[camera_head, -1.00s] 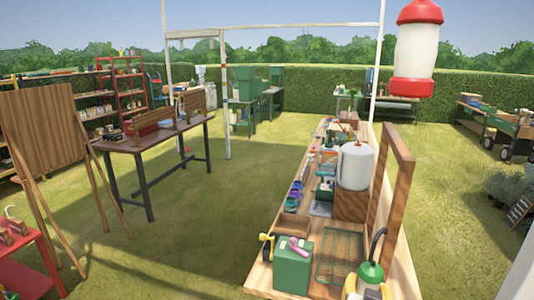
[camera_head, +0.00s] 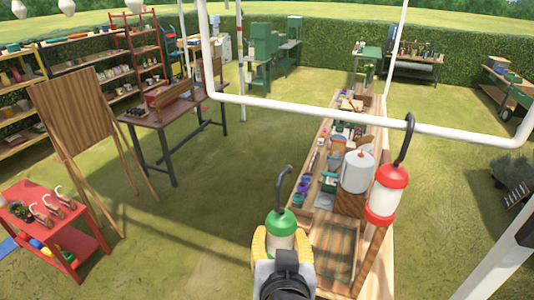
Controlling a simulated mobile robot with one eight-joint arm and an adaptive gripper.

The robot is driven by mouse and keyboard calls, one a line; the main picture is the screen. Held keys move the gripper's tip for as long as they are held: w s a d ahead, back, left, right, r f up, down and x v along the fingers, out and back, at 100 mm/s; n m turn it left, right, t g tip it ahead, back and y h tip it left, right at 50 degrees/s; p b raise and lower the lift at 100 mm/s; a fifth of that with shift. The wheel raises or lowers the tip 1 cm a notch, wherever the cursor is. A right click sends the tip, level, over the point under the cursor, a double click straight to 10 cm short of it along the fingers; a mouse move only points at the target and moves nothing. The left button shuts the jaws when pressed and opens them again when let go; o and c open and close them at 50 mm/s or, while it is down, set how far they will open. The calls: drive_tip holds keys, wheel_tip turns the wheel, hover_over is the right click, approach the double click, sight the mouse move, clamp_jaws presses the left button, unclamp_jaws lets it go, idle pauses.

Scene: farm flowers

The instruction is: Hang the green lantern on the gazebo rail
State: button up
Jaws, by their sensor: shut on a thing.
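The green lantern (camera_head: 281,220) has a green cap, a pale body and a dark curved hook on top. My gripper (camera_head: 281,243) has yellow fingers on both sides of its pale body and is shut on it, holding it upright. The gazebo rail (camera_head: 320,110) is a white bar crossing the head view. The lantern's hook shows below the rail in the picture and apart from it. A red lantern (camera_head: 387,190) hangs from the rail by a dark hook, to the right of the green one. My gripper hides the lantern's lower part.
A long wooden bench (camera_head: 335,285) with tools and a white container (camera_head: 358,170) runs behind the lanterns. A wooden easel (camera_head: 75,115) and a red table (camera_head: 40,222) stand at left. A white post (camera_head: 500,262) is at lower right. Grass is clear between easel and bench.

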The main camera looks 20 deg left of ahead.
drive_tip(key=s+a+r+n+y+p, duration=0.1)
drive_tip(key=s+r+p, duration=0.25)
drive_tip(key=r, duration=0.25)
drive_tip(key=s+a+r+y+p, duration=0.1)
drive_tip(key=s+a+r+p, duration=0.1)
drive_tip(key=r+p, duration=0.3)
drive_tip(key=w+d+f+b, duration=0.1)
drive_tip(key=w+b, duration=0.6)
drive_tip(key=w, duration=0.9)
drive_tip(key=shift+d+f+b, duration=0.2)
drive_tip(key=shift+f+b, duration=0.1)
drive_tip(key=shift+f, duration=0.6)
drive_tip(key=shift+s+f+b, duration=0.1)
drive_tip(key=shift+f+b, duration=0.2)
drive_tip(key=o, duration=1.5)
drive_tip(key=shift+o, duration=0.3)
drive_tip(key=shift+o, duration=1)
